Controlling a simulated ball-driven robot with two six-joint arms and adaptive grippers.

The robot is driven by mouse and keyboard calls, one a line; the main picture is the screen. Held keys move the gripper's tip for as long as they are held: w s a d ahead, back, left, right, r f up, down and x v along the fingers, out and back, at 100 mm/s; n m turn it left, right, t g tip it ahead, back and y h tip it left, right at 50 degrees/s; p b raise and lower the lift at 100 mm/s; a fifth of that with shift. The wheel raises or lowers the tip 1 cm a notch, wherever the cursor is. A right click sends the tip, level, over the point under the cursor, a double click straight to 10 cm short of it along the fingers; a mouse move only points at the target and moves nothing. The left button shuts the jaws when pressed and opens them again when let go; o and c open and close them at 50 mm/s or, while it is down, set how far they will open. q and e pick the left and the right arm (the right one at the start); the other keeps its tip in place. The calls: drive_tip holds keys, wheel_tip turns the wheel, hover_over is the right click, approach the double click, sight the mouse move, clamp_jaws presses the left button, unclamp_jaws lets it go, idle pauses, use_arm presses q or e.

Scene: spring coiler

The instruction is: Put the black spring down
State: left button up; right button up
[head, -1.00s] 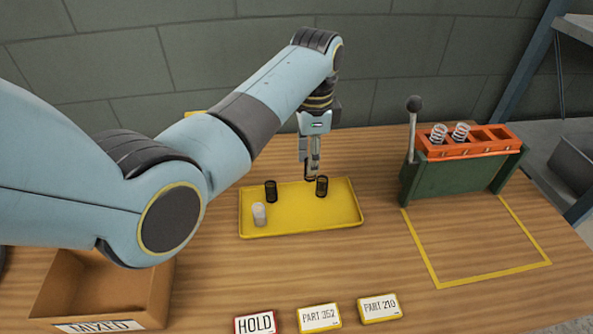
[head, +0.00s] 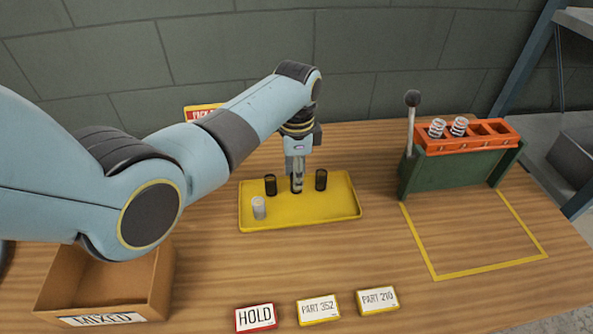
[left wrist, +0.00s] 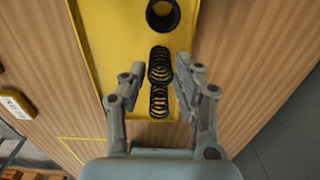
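A black spring (left wrist: 160,65) stands on the yellow tray (head: 345,212), between the fingertips of my left gripper (head: 297,188) in the left wrist view. The fingers (left wrist: 160,72) are apart, with a gap on each side of this spring. In the head view the gripper largely hides it. Another black spring (head: 321,180) stands on the tray to the right; it shows below the first in the left wrist view (left wrist: 158,100). A dark cylindrical piece (head: 270,185) stands to the left and looks like a thick ring from above (left wrist: 162,15). My right gripper is not in view.
A pale piece (head: 258,208) stands at the tray's front left. A green fixture with an orange rack (head: 468,140) holds two light springs at the right. A MIXED box (head: 150,285) is at the front left. HOLD (head: 255,317), PART 352 (head: 318,310) and PART 210 (head: 377,300) cards lie in front.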

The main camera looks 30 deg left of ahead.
use_arm(q)
drive_tip(key=shift+o, duration=1.4)
wheel_tip(320, 180, up, 12)
drive_tip(key=shift+r, duration=0.15)
